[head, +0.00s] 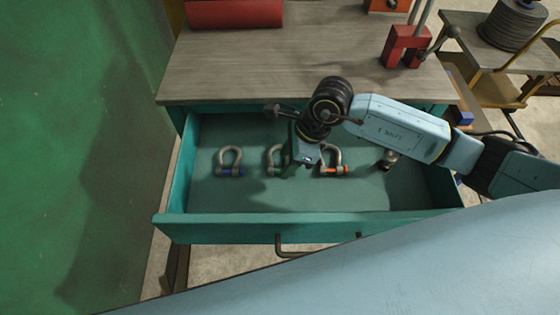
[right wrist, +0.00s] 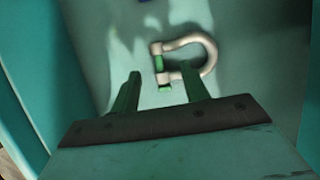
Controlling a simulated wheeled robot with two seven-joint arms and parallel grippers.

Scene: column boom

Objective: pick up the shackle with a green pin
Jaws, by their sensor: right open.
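The shackle with a green pin (head: 273,158) lies in the open drawer, between two other shackles. In the head view my right gripper (head: 287,171) is over it and hides part of it. In the right wrist view the same shackle (right wrist: 186,58) is whole, a pale grey bow with its green pin at the left end. My right gripper (right wrist: 160,88) is open and empty, its two fingers pointing at the shackle's pin side. I cannot tell the exact height of the fingers above it. My left gripper is not in view.
A shackle with a blue pin (head: 229,162) lies to the left, one with an orange pin (head: 334,162) close on the right. Another metal piece (head: 389,158) is farther right. The drawer (head: 330,222) has raised walls. The worktop (head: 270,70) overhangs its back.

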